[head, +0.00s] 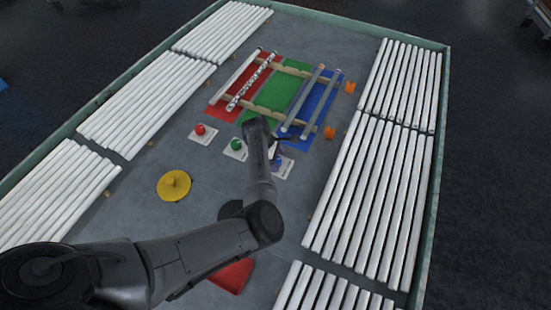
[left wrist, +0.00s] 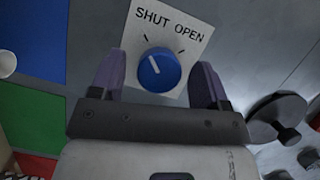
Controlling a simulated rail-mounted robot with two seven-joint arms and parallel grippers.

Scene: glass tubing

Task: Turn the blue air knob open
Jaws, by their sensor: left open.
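The blue air knob (left wrist: 158,72) sits on a white plate (left wrist: 185,30) marked SHUT and OPEN. Its pale pointer line points up and left, toward the SHUT side. My left gripper (left wrist: 160,60) is open, with one purple-grey finger on each side of the knob. I cannot tell whether the fingers touch it. In the head view my left gripper (head: 278,147) is over the blue knob's plate (head: 283,168), and the knob is mostly hidden. My right gripper is not in view.
A green knob (head: 236,145) and a red knob (head: 200,129) stand to the left. Behind them, tubes lie on wooden rails over red, green and blue mats. A yellow disc (head: 173,186) lies left. White tubes (head: 365,200) line both table sides.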

